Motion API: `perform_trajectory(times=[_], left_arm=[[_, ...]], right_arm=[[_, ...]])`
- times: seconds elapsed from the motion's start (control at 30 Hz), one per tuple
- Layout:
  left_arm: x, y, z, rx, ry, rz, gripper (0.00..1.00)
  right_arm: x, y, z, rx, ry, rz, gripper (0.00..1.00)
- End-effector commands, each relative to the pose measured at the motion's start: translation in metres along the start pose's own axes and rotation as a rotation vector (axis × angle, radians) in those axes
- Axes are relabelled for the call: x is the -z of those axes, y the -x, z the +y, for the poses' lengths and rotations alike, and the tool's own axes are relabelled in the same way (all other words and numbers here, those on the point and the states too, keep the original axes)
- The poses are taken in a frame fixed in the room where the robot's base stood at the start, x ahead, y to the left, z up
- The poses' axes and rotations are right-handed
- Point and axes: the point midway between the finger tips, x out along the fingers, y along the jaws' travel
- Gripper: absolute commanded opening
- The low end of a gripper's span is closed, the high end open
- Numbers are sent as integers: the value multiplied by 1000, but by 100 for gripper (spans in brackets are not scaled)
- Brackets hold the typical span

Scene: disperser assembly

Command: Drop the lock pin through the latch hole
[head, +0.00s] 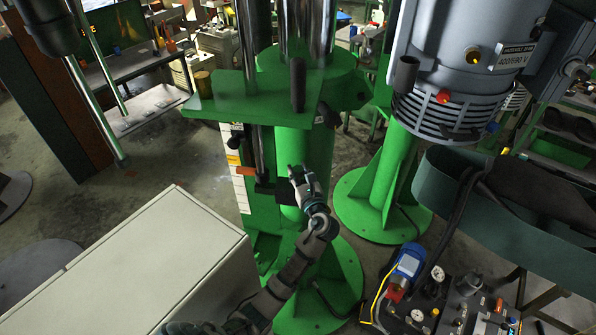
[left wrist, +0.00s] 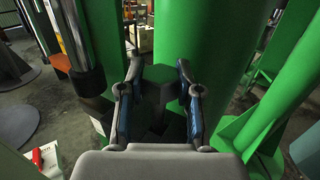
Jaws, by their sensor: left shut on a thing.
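My left gripper (head: 294,172) is beside the green column, below the green plate. In the left wrist view its two fingers (left wrist: 160,75) stand apart on either side of a dark faceted block (left wrist: 158,88), and they are shut on it. In the head view a dark block (head: 270,188) shows just left of the fingers, at the foot of a vertical rod. An orange-tipped piece (head: 245,171) sticks out left of the rod; it also shows in the left wrist view (left wrist: 60,61). I cannot clearly make out the lock pin or the latch hole. My right gripper is out of view.
The green plate (head: 225,105) overhangs the gripper, with an upright dark handle (head: 298,88) on it. A pale cabinet (head: 150,265) stands at lower left. A second green column (head: 395,180) and a pump with gauges (head: 440,295) are on the right.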

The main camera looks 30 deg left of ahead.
Motion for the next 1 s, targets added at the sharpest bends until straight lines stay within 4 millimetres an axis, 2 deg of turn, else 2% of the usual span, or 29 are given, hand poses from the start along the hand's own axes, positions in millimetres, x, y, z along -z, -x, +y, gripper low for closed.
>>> perform_trajectory(times=[0.37,1.0], left_arm=[[0,1,-1,0,1,-1,0],[17,2,-1,0,0,-1,0]], right_arm=[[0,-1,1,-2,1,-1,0],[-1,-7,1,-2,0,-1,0]])
